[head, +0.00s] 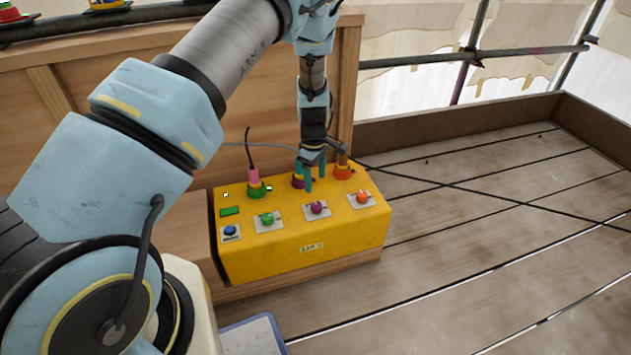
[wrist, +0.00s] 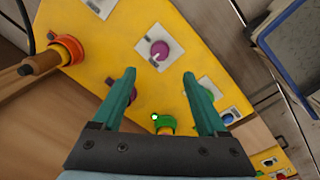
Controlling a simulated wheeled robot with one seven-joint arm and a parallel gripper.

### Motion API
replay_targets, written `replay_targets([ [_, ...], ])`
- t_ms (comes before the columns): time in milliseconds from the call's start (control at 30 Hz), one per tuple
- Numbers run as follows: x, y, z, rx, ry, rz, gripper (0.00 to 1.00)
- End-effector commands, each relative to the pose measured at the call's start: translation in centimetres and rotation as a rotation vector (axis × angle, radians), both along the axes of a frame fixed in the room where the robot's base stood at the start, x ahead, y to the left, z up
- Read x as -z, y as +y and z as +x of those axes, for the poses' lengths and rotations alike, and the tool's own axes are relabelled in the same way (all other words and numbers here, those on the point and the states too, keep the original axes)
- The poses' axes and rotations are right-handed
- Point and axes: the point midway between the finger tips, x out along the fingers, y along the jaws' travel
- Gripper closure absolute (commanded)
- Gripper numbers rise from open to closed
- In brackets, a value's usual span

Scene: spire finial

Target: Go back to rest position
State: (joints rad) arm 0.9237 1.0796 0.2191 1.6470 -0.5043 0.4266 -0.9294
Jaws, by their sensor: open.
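My gripper (head: 309,178) hangs from my arm over the back part of a yellow control box (head: 290,250), near the purple socket (head: 298,182). In the wrist view the two teal fingers of my gripper (wrist: 159,76) stand well apart with nothing held between them. A purple knob (wrist: 158,50) on a light plate shows beyond the fingertips. Whether the fingers touch the box or socket is unclear. The purple socket is partly covered by my gripper in the head view.
A pink plug (head: 253,172) stands in the green socket and a brown plug (head: 342,157) in the orange socket, with cables trailing. A wooden panel (head: 110,95) rises behind. Scaffold poles (head: 440,60) stand beyond. Planks at right are clear except cables. A blue-edged tray (head: 250,335) lies in front.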

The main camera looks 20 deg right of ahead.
Motion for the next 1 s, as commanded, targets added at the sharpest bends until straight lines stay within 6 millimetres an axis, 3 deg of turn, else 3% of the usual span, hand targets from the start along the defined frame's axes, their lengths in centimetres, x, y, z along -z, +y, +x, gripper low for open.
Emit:
replay_targets([
  [333,0.0,0.0,0.0,0.000,0.000,0.000,0.25],
  [467,-1.6,1.3,0.8,0.012,-0.002,-0.004,0.25],
  [567,-4.6,4.1,1.8,0.044,-0.005,-0.013,0.25],
  [733,-11.6,11.6,2.7,0.148,-0.019,-0.028,0.25],
  [867,-16.3,17.6,1.9,0.245,-0.039,-0.030,0.25],
  [1000,-20.6,23.8,-0.4,0.356,-0.067,-0.021,0.25],
])
